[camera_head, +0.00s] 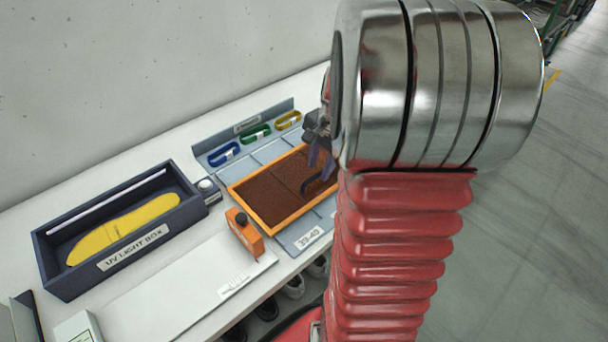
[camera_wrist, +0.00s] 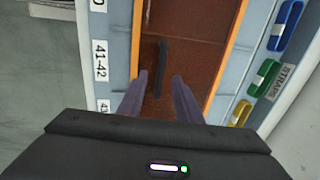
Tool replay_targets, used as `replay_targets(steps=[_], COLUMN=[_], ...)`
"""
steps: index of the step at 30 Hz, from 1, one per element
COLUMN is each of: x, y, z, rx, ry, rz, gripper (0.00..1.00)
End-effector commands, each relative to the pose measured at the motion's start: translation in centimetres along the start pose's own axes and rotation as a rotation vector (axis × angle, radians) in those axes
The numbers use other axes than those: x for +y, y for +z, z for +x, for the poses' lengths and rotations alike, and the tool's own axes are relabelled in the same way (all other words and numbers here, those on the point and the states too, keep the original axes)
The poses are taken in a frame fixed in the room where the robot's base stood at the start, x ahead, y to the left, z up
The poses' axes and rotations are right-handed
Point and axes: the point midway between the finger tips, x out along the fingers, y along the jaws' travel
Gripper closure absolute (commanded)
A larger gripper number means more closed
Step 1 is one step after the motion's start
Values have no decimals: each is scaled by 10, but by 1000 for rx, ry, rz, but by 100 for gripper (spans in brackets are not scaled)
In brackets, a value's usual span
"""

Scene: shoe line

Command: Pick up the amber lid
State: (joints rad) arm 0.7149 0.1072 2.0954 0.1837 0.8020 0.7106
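The amber lid (camera_head: 262,187) is a brown translucent panel in an orange frame, lying on the grey rack on the bench. In the wrist view the lid (camera_wrist: 203,45) fills the middle, with a dark bar-shaped handle (camera_wrist: 163,52) standing along it. My gripper (camera_wrist: 160,76) is open above the lid. Its two purple fingers appear on either side of the handle's near end, with gaps showing; I cannot tell how deep they reach.
Blue, green and yellow straps (camera_head: 257,133) sit along the rack's back. An orange block with a black knob (camera_head: 246,235) stands by the lid's front left corner. A UV light box (camera_head: 120,245) with a yellow insole is at left. Shoes sit below the bench.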

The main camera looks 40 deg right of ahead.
Motion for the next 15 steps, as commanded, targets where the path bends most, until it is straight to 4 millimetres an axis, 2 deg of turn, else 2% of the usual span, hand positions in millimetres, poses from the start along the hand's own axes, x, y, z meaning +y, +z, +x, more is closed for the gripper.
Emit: replay_targets(steps=[3, 6, 15], x=[1, 0, 0], y=[0, 0, 0], z=[17, 26, 29], rx=[-2, -1, 0], ry=[2, 1, 0], rz=[0, 1, 1], gripper=[69, 69, 69])
